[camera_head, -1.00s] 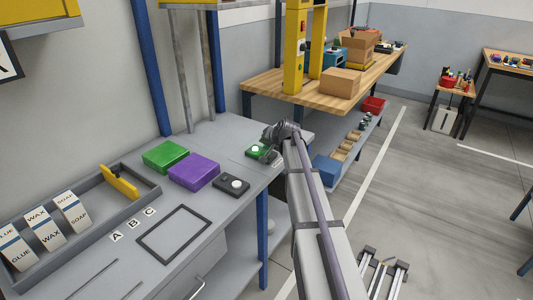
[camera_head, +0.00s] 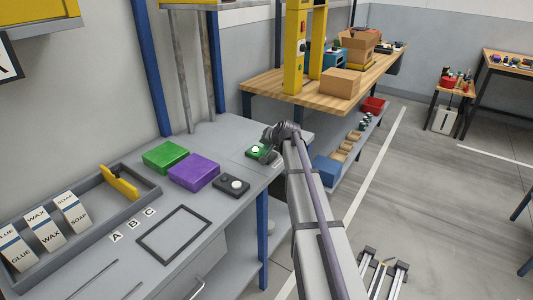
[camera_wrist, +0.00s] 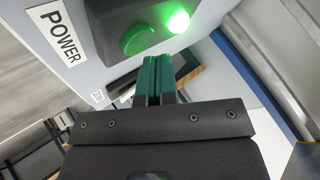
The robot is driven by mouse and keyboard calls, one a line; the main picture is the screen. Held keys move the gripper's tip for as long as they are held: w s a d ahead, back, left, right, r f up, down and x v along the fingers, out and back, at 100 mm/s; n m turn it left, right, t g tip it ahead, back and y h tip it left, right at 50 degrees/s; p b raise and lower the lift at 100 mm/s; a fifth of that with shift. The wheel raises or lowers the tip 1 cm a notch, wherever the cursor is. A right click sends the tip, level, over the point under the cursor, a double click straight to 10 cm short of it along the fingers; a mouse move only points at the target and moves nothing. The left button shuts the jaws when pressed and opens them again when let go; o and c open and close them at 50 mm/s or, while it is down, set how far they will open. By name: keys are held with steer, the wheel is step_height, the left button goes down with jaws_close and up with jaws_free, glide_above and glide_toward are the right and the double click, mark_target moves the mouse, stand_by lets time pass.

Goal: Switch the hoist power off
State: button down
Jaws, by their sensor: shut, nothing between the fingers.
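A dark control box (camera_wrist: 105,45) with a round green button (camera_wrist: 138,40) and a glowing green lamp (camera_wrist: 178,22) fills the upper part of the wrist view. A white label reading POWER (camera_wrist: 57,30) is beside it. In the head view the green button and pale lamp (camera_head: 256,149) show at the far end of the grey bench, partly hidden by my wrist. My gripper (camera_wrist: 158,62) is shut and empty, its green fingertips close to the button. I cannot tell whether they touch the box.
A second dark box with a white button (camera_head: 236,184) sits nearer on the grey bench (camera_head: 226,222). Purple (camera_head: 194,172) and green (camera_head: 165,155) blocks lie left of it. A tray (camera_head: 91,219) holds labelled packs. A wooden bench (camera_head: 300,101) stands behind.

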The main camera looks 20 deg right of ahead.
stand_by(0.4)
steer(key=shift+f+b, duration=0.5)
steer(key=shift+r, duration=0.1)
steer(key=shift+r+p, duration=0.45)
steer(key=shift+p, duration=0.05)
step_height(320, 180, up, 6)
steer(key=p, duration=0.6)
